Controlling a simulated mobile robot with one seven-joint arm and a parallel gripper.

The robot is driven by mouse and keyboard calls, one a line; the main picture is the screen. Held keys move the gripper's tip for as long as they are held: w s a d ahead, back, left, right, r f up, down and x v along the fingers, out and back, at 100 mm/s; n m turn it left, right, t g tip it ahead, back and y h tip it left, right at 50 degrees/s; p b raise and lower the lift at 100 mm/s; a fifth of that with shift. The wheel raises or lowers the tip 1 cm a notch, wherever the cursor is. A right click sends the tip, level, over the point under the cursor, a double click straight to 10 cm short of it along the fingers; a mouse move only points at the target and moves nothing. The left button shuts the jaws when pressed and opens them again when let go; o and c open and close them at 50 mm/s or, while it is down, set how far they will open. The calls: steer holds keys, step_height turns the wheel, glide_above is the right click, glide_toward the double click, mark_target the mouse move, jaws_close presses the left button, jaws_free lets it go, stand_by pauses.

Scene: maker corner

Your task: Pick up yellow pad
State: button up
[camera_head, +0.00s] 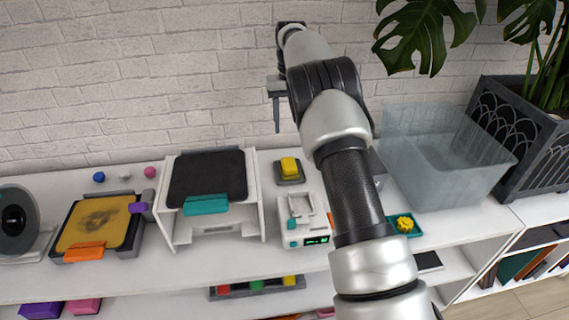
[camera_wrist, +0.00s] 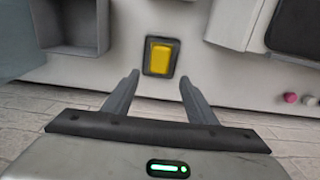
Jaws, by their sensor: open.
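The yellow pad (camera_head: 289,166) sits on a small dark square base (camera_head: 288,180) on the white shelf top, near the brick wall. In the wrist view the yellow pad (camera_wrist: 160,58) lies on its dark base, just beyond my fingertips and roughly centred between them. My gripper (camera_wrist: 157,82) is open and empty, with its two grey fingers spread apart. In the head view my gripper (camera_head: 276,110) hangs above the back of the shelf, pointing down, up and slightly left of the pad.
A white stand with a black top (camera_head: 207,177) is left of the pad. A small white device with a green display (camera_head: 305,230) stands in front of it. A clear bin (camera_head: 448,165) is to the right. A yellow knob (camera_head: 405,224) lies on a teal tray.

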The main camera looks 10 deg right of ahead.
steer(key=b, duration=0.2)
glide_above(289, 162)
steer(key=f, duration=0.7)
steer(key=s+f, duration=0.1)
steer(key=f, duration=0.2)
steer(key=shift+f, duration=0.15)
steer(key=shift+w+f, duration=0.25)
steer(key=shift+f, duration=1.35)
steer(key=shift+w+f, duration=0.2)
steer(key=shift+f, duration=1.4)
steer(key=c, duration=0.7)
step_height(289, 162, up, 10)
steer(key=shift+r+p, duration=0.1)
steer(key=shift+p, duration=0.4)
